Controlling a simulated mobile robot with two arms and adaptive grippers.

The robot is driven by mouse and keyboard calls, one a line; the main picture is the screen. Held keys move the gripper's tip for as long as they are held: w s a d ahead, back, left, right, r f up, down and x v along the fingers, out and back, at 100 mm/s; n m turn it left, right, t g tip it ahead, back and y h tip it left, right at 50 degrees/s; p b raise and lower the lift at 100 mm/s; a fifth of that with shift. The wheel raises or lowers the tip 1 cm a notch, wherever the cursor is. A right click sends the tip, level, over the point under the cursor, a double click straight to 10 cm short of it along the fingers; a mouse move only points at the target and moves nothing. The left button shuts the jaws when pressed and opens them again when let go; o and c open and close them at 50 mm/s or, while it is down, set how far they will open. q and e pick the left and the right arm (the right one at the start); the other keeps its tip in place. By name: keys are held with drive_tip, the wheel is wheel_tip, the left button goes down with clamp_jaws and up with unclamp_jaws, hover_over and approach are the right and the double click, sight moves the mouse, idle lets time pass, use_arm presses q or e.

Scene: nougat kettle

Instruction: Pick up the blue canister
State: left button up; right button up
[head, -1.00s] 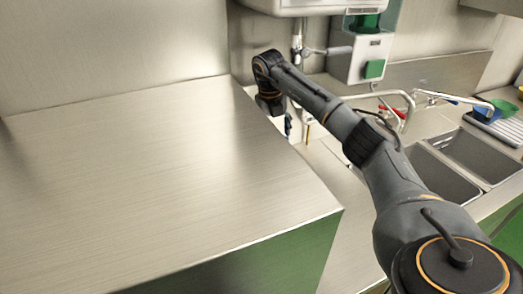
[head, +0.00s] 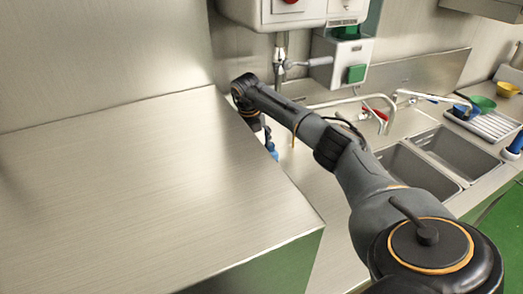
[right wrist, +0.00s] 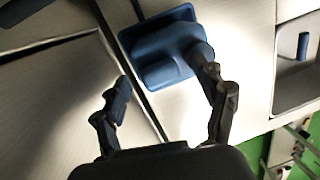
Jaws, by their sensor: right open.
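The blue canister (right wrist: 160,45) lies in the upper middle of the right wrist view, on a light metal surface. It has a wide blue body and a narrower blue part towards the right finger. My right gripper (right wrist: 163,68) is open, with one finger left of the canister and the other close to its right side. I cannot tell whether that finger touches it. In the head view my right arm reaches past the raised steel block, and a small blue patch (head: 271,147) shows below its wrist. My left gripper is not in view.
The raised steel block (head: 130,190) fills the left, its edge close to my right wrist. Sink basins (head: 455,152), a faucet (head: 385,108) and a dish rack (head: 492,124) with bowls stand to the right. A dispenser (head: 343,58) hangs on the wall behind.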

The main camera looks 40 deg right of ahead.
clamp_jaws()
drive_tip(key=shift+r, duration=0.15)
